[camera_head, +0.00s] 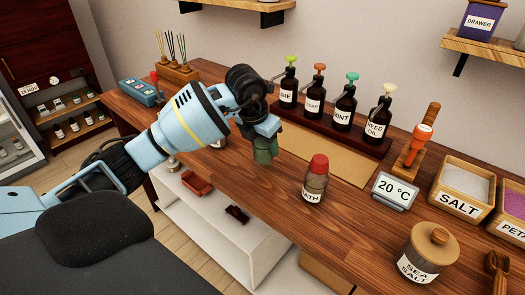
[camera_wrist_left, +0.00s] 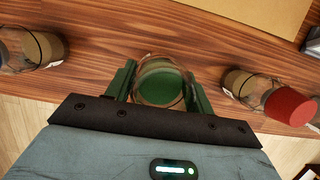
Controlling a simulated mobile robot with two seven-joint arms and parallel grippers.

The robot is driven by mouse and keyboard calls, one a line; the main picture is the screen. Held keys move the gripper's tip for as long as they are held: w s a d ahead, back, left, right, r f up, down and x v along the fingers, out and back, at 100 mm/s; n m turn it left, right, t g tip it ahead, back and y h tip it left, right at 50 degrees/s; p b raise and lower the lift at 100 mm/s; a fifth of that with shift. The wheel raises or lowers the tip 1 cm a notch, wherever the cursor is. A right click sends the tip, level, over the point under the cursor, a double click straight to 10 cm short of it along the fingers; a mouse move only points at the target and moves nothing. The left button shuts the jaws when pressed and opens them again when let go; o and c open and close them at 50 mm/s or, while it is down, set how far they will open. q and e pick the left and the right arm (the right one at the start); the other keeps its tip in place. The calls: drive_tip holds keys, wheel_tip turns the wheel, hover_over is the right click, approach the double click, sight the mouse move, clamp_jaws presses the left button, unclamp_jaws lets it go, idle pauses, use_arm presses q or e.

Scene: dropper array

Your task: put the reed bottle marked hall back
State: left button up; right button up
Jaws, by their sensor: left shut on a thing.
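My left gripper (camera_head: 264,150) points down over the wooden table and is shut on a round glass container with green inside or on top (camera_wrist_left: 161,82). The green fingers stand on either side of it in the left wrist view. No label or reeds show on it. At the back left, a wooden stand (camera_head: 178,74) bears bottles with thin reeds (camera_head: 172,46); their labels cannot be read. A red-capped bottle (camera_head: 315,182) stands right of the gripper, its label ending in "ATH"; it also shows in the left wrist view (camera_wrist_left: 255,88). My right gripper is not in view.
Several pump bottles (camera_head: 344,106) stand on a dark rack behind the gripper. A blue device (camera_head: 140,92) sits by the reed stand. A temperature display (camera_head: 394,191), sea salt jar (camera_head: 428,255) and salt box (camera_head: 460,190) stand to the right. Another glass jar (camera_wrist_left: 28,48) stands left of the gripper.

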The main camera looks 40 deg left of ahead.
sight(263, 152)
use_arm(q)
drive_tip(key=shift+w+a+f, duration=0.15)
drive_tip(key=shift+w+a, duration=0.2)
drive_tip(key=shift+f, duration=1.6)
drive_tip(key=shift+f, duration=0.2)
drive_tip(key=o, duration=1.2)
drive_tip(key=shift+o, duration=0.2)
drive_tip(key=shift+r, duration=0.1)
drive_tip(key=v, duration=1.2)
drive_tip(key=shift+p, duration=0.45)
drive_tip(key=shift+s, duration=0.1)
